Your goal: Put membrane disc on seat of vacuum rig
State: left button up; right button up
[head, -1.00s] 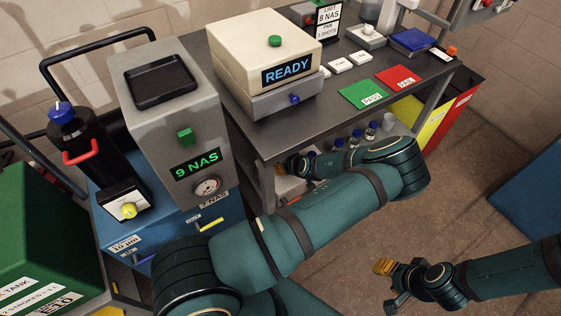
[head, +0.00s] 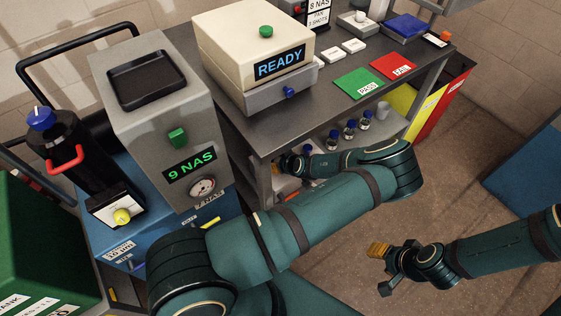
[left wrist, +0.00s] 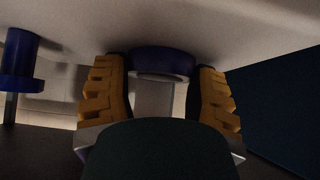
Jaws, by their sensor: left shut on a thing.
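My left gripper (head: 279,165) reaches in under the workbench top, mostly hidden by the bench edge. In the left wrist view its yellow-padded fingers stand on both sides of a blue-capped bottle (left wrist: 160,62), which it grips. My right gripper (head: 384,268) is apart from the bench, over open floor, with its fingers spread and nothing seen between them. I cannot make out a membrane disc. A small white unit with a pale cylinder (head: 360,22) stands at the back of the bench; I cannot tell whether it is the vacuum rig.
Several blue-capped bottles (head: 350,128) stand on the lower shelf. On the bench (head: 315,110) are a cream READY machine (head: 250,50), a green PASS mat (head: 358,84) and a red FAIL mat (head: 393,67). A grey 9 NAS unit (head: 150,115) stands left.

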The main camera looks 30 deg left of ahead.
pick_arm(q)
jog(key=o, duration=1)
jog(key=shift+f, duration=0.1)
jog(key=shift+d+r, duration=0.15)
jog(key=shift+r, duration=0.2)
jog(key=p+v, duration=0.2)
jog(key=v, duration=0.9)
jog(key=shift+s+d+r, duration=0.1)
jog(key=shift+d+r, duration=0.05)
